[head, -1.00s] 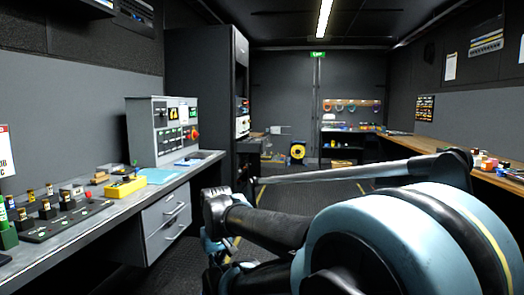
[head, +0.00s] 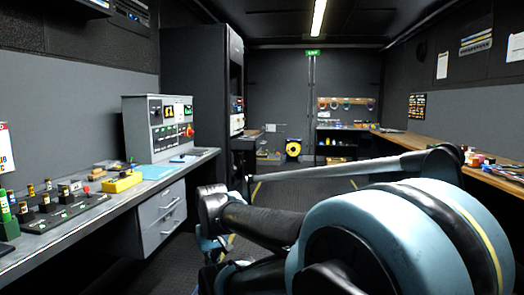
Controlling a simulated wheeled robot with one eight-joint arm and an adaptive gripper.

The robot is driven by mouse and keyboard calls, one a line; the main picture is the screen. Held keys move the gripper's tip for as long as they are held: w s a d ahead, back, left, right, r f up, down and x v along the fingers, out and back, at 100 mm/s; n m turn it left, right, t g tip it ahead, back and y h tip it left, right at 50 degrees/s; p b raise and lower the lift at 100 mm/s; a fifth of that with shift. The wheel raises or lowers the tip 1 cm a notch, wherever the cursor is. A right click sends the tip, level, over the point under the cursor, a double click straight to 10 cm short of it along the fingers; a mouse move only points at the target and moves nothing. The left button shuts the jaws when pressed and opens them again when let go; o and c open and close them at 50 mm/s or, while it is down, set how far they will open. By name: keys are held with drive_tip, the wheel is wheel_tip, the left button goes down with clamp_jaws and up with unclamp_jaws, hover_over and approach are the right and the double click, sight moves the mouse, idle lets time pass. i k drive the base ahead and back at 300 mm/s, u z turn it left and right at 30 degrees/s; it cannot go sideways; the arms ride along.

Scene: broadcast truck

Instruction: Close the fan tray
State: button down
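A tall dark equipment rack (head: 194,95) stands left of centre, past the counter, with its front turned to the right. Its front is seen almost edge-on, with small lit units (head: 237,110). I cannot make out the fan tray or tell how far it is out. My arm fills the lower right, and its thin grey link runs left toward the foot of the rack. A small dark shape at that link's far end may be my gripper (head: 248,186). Its fingers are too small and dark to tell apart, and I see nothing held.
A counter (head: 95,212) with a grey control console (head: 158,130), a yellow box (head: 122,181) and drawers (head: 162,215) runs along the left. A wooden bench (head: 425,147) lines the right wall. Dark floor lies open between them toward the back wall.

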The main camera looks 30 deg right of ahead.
sight(238, 142)
drive_tip(key=u, duration=0.05)
drive_tip(key=k, duration=0.3)
drive_tip(key=z, duration=0.8)
drive_tip(key=i, duration=0.95)
drive_tip(key=z, duration=0.7)
drive_tip(key=i, duration=1.1)
drive_tip(key=u, duration=0.45)
drive_tip(key=i, duration=1.1)
drive_tip(key=u, duration=0.4)
